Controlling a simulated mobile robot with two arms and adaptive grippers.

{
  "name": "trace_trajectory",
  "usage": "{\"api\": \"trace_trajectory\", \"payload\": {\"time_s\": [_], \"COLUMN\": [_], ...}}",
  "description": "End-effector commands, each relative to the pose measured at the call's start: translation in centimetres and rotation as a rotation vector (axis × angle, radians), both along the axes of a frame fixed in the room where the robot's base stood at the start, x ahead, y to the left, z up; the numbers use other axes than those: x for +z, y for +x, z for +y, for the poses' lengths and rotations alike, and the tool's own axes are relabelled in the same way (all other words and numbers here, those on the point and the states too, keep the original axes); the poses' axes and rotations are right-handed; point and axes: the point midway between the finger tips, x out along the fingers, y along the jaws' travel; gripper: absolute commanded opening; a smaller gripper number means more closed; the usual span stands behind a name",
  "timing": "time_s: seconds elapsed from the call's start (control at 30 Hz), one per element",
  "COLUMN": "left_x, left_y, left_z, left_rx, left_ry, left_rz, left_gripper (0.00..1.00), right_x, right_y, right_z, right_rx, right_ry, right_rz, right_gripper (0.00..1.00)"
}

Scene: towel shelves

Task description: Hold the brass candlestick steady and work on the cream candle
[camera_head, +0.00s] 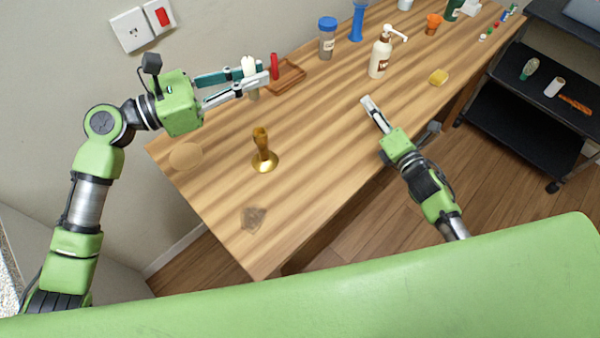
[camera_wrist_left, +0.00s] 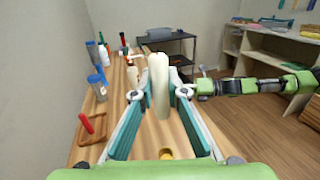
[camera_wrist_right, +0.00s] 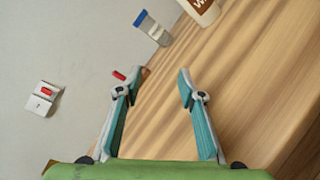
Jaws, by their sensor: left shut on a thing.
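The brass candlestick (camera_head: 263,152) stands upright on the wooden table, with nothing holding it. A small part of it shows at the bottom of the left wrist view (camera_wrist_left: 166,154). My left gripper (camera_head: 262,79) is shut on the cream candle (camera_head: 249,66), above the table's back left part, behind the candlestick. In the left wrist view the candle (camera_wrist_left: 160,88) stands upright between the fingers. My right gripper (camera_head: 371,108) is over the table, right of the candlestick and well apart from it. In the right wrist view it is open and empty (camera_wrist_right: 154,82).
A brown wooden tray (camera_head: 291,77) and a red object (camera_head: 274,66) are by my left fingertips. The table's front middle is clear.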

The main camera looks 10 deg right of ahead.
Motion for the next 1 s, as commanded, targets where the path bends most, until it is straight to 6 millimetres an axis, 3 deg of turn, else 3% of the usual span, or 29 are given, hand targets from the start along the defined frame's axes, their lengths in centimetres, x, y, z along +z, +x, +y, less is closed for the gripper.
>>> {"api": "trace_trajectory", "payload": {"time_s": [0.03, 0.2, 0.3, 0.4, 0.53, 0.67, 0.83, 1.0], "left_x": [0.0, 0.0, 0.0, 0.0, 0.0, 0.0, 0.0, 0.0], "left_y": [0.0, 0.0, 0.0, 0.0, 0.0, 0.0, 0.0, 0.0], "left_z": [0.0, 0.0, 0.0, 0.0, 0.0, 0.0, 0.0, 0.0], "left_rx": [0.0, 0.0, 0.0, 0.0, 0.0, 0.0, 0.0, 0.0], "left_ry": [0.0, 0.0, 0.0, 0.0, 0.0, 0.0, 0.0, 0.0], "left_rz": [0.0, 0.0, 0.0, 0.0, 0.0, 0.0, 0.0, 0.0], "left_gripper": [0.0, 0.0, 0.0, 0.0, 0.0, 0.0, 0.0, 0.0], "right_x": [0.0, 0.7, 1.1, 1.0, 0.7, 0.5, 0.5, 0.6], "right_y": [-1.1, -5.5, -8.5, -11.4, -14.4, -15.7, -14.7, -12.2], "right_z": [3.0, 12.0, 16.4, 19.5, 21.8, 22.8, 23.9, 25.8], "right_rx": [0.062, 0.252, 0.339, 0.408, 0.466, 0.493, 0.496, 0.494], "right_ry": [-0.088, -0.406, -0.564, -0.688, -0.789, -0.834, -0.844, -0.842], "right_rz": [-0.026, -0.17, -0.264, -0.339, -0.398, -0.426, -0.434, -0.434], "right_gripper": [0.36, 0.36, 0.36, 0.36, 0.36, 0.36, 0.36, 0.36]}}
